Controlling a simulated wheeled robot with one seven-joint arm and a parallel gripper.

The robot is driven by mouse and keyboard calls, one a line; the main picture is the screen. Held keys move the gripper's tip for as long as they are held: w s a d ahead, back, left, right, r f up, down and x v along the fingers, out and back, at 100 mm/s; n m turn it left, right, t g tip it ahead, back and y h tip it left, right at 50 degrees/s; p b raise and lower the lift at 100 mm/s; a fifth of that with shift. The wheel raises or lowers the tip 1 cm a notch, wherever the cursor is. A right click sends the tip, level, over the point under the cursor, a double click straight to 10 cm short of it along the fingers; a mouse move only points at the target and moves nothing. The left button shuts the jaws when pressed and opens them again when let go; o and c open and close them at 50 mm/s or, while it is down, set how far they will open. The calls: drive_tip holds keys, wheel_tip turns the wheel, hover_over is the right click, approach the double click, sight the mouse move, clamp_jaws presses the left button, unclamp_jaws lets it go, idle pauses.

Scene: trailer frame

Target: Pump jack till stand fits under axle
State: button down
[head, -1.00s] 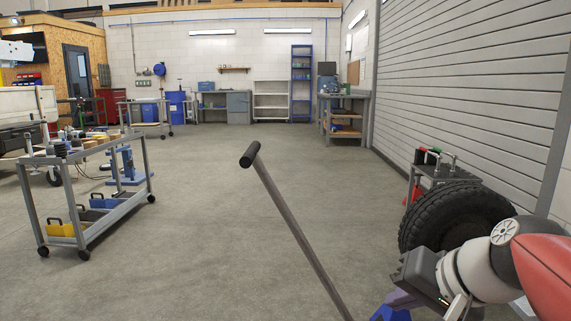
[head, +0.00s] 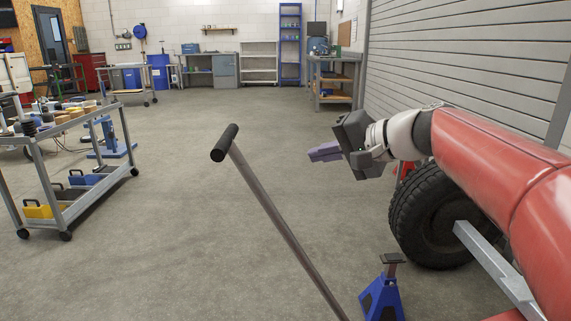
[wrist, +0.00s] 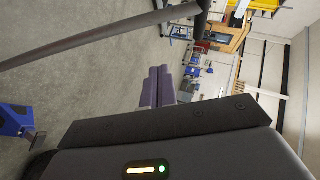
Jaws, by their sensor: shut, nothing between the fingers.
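The jack handle (head: 272,215) is a long grey bar with a black crosswise grip (head: 225,143), standing tilted in the middle of the head view. The bar also crosses the top of the wrist view (wrist: 90,36). The jack's body is out of view. The blue stand (head: 382,297), with a dark top plate, is on the floor at the lower right; it also shows in the wrist view (wrist: 14,121). A grey metal beam (head: 490,262) runs by the tyre; I cannot tell whether it is the axle. My gripper (head: 318,153) is shut and empty, right of the handle and apart from it.
A black tyre (head: 436,220) stands at the right, partly behind my red arm. A tool cart (head: 68,190) with yellow and blue bins is at the left. Workbenches and shelves line the back wall. The floor between is clear.

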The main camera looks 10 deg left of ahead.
drive_tip(key=s+x, duration=0.1)
drive_tip(key=x, duration=0.7)
drive_tip(key=s+x, duration=0.1)
drive_tip(key=x, duration=0.3)
drive_tip(key=shift+s+a+f, duration=0.3)
drive_tip(key=shift+a+f, duration=0.2)
drive_tip(key=shift+a, duration=0.1)
